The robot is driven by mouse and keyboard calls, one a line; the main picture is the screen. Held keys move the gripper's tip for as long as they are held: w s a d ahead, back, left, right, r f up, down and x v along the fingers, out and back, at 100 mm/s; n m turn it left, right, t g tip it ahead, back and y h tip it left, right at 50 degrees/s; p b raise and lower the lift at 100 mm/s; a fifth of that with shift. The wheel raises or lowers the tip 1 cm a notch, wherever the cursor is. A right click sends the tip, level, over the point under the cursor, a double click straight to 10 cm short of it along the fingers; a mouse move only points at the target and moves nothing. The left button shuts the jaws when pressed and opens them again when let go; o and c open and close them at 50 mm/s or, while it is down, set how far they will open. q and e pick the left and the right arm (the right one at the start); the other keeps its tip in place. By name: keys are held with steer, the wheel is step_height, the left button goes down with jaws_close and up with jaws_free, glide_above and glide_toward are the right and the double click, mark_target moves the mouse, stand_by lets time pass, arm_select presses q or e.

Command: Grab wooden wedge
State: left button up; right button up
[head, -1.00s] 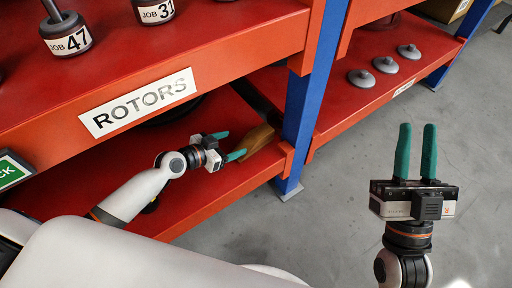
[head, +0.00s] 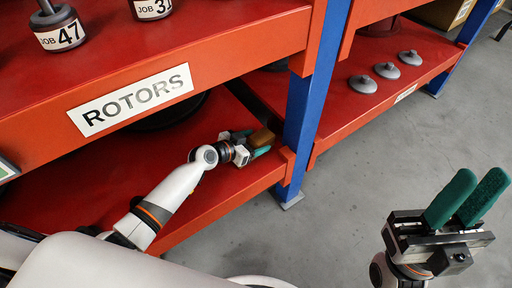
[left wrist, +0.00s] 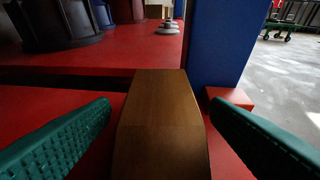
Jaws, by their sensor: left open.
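The brown wooden wedge (head: 262,137) lies on the red lower shelf close to the blue post. In the left wrist view the wedge (left wrist: 161,120) sits between the two green fingers, with a visible gap on each side. My left gripper (head: 257,146) is open around the wedge, and the gripper hides part of it in the head view. My right gripper (head: 467,200) is held over the grey floor at the right. Its two green fingers stand apart with nothing between them.
The blue post (head: 305,110) stands just beyond the wedge. The red upper shelf with the ROTORS label (head: 132,99) overhangs my left arm. Grey discs (head: 387,70) lie on the neighbouring shelf. The floor (head: 370,160) is clear.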

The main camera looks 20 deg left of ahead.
arm_select(q)
steer(key=shift+w+d+f, duration=0.2)
steer(key=shift+w+d, duration=0.05)
steer(key=shift+w, duration=0.15)
steer(key=c, duration=1.1)
steer(key=shift+c, duration=0.2)
